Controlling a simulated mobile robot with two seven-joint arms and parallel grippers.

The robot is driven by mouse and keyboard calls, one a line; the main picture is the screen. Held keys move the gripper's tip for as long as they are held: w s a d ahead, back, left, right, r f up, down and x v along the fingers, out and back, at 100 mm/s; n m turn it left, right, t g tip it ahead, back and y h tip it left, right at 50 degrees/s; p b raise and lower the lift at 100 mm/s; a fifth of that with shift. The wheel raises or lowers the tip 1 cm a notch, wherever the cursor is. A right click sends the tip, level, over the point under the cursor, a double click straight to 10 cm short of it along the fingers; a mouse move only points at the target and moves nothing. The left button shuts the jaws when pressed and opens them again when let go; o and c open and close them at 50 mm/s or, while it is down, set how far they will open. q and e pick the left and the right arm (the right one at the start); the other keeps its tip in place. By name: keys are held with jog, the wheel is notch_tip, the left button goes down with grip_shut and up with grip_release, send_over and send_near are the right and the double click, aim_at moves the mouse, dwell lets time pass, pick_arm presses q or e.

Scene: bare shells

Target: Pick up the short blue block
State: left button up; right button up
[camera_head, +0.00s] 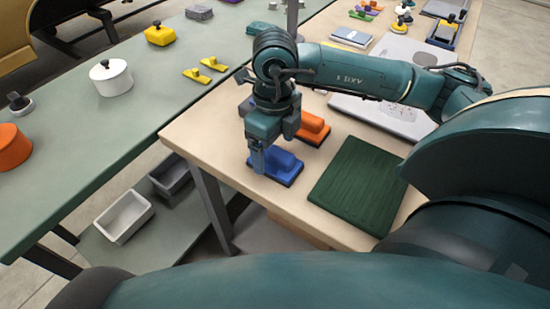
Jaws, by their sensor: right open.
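The blue block (284,163) sits on a dark base near the left edge of the wooden table, below the orange block. My right gripper (264,160) is open and points down at it. Its fingers are at the left part of the block and cover some of it. Whether they touch the block or straddle it, I cannot tell. My left gripper is not in view.
An orange block (313,128) stands just behind the blue one, close to my right gripper. A dark green board (357,184) lies to the right. The green table (150,120) at left holds a white pot (111,78) and yellow pieces.

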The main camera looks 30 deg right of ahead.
aim_at(274, 151)
notch_tip(274, 151, down, 4)
jog(key=shift+w+r, duration=0.1)
jog(key=shift+r, duration=0.05)
jog(key=c, duration=1.1)
notch_tip(274, 151, up, 10)
jog(key=shift+r, duration=0.1)
jog(key=o, duration=0.5)
jog(key=c, duration=0.4)
jog(key=shift+o, duration=0.2)
